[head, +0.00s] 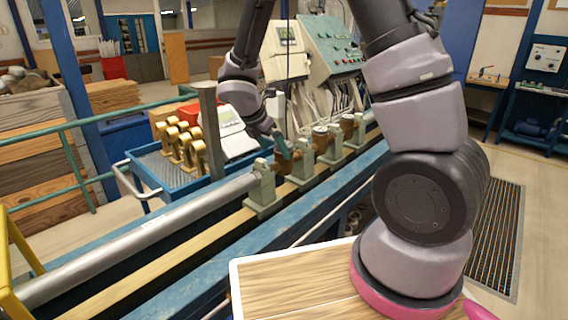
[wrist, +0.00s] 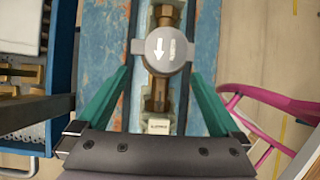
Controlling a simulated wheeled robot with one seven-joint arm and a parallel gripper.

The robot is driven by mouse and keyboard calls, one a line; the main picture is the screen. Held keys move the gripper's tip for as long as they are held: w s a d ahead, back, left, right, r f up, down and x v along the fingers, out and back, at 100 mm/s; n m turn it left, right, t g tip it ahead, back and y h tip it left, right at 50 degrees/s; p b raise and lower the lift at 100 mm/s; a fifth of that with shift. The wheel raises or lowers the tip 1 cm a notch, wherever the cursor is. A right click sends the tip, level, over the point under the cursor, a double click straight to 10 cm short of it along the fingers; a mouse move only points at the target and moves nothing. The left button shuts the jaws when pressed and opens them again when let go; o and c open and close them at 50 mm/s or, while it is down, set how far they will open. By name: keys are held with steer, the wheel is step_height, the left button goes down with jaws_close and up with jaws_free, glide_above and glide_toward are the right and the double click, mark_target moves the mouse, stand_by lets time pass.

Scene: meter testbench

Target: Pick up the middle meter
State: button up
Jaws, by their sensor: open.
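A meter (wrist: 165,50) with a round grey lid, marked with a white arrow and a bar, lies in line with brass pipe fittings in the wrist view. My gripper (wrist: 161,76) is open, with one teal finger on each side of this meter and gaps to both. In the head view my gripper (head: 283,147) is low over the near end of a row of brass meters, partly hiding the nearest one (head: 297,165). Two further meters (head: 320,138) (head: 347,125) sit farther along the row. I cannot tell for sure which one is between the fingers.
Grey clamp blocks (head: 263,185) stand between the meters on the blue bench rail (head: 200,283). A blue cart (head: 183,182) with several brass parts stands left of the row. A green-grey control cabinet (head: 330,45) stands behind it. A pink frame (wrist: 270,105) shows at right in the wrist view.

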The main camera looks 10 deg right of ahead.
mark_target(284, 161)
steer(key=x, duration=0.7)
steer(key=shift+d, duration=0.35)
jaws_close()
